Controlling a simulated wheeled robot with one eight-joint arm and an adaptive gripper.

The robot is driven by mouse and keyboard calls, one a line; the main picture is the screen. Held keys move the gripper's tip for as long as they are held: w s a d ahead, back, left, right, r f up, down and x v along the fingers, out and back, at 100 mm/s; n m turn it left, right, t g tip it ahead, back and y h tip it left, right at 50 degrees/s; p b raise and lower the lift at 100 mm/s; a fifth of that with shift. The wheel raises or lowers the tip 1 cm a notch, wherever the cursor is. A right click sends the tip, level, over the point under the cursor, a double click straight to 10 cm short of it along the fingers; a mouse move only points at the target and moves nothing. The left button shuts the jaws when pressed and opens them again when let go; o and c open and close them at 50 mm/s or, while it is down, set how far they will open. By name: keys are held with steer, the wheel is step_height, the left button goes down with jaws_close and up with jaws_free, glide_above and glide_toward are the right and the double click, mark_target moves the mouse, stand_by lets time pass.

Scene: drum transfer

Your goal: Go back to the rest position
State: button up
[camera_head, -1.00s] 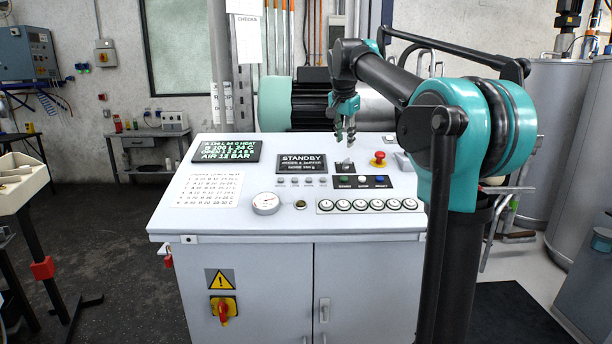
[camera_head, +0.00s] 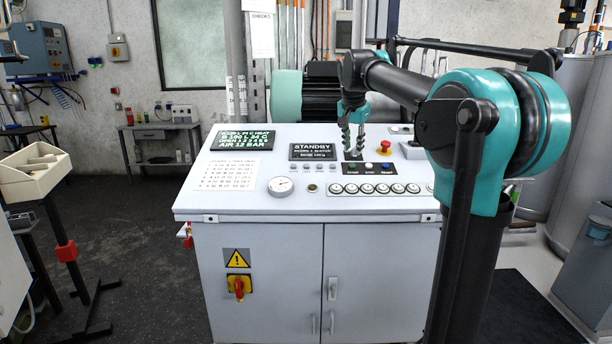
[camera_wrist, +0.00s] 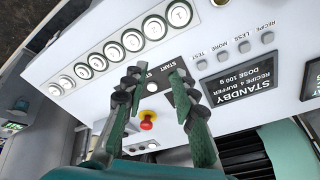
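My gripper (camera_head: 354,150) hangs with its fingers down above the back part of the white control console (camera_head: 200,200), close to the STANDBY display (camera_head: 313,151) and left of the red emergency stop button (camera_head: 384,147). In the wrist view my gripper (camera_wrist: 155,82) has its two dark fingers spread apart with nothing between them. The console's button row and the red button (camera_wrist: 147,120) show beyond the fingertips. The fingertips look apart from the panel, though the exact gap is hard to judge.
A beige bin (camera_head: 40,170) stands at the left. Grey tanks (camera_head: 575,110) stand at the right.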

steer(key=s+d+f+n, duration=0.2)
steer(key=s+f+n, duration=0.2)
steer(key=s+f, duration=1.3)
steer(key=s+d+f+n+y, duration=0.1)
steer(key=s+f+n, duration=0.3)
steer(key=s+f, duration=1.3)
step_height(320, 180, down, 4)
steer(key=shift+s+d+f+g, duration=0.15)
steer(key=shift+s+d+g, duration=0.15)
steer(key=shift+d, duration=0.3)
steer(key=shift+c, duration=0.3)
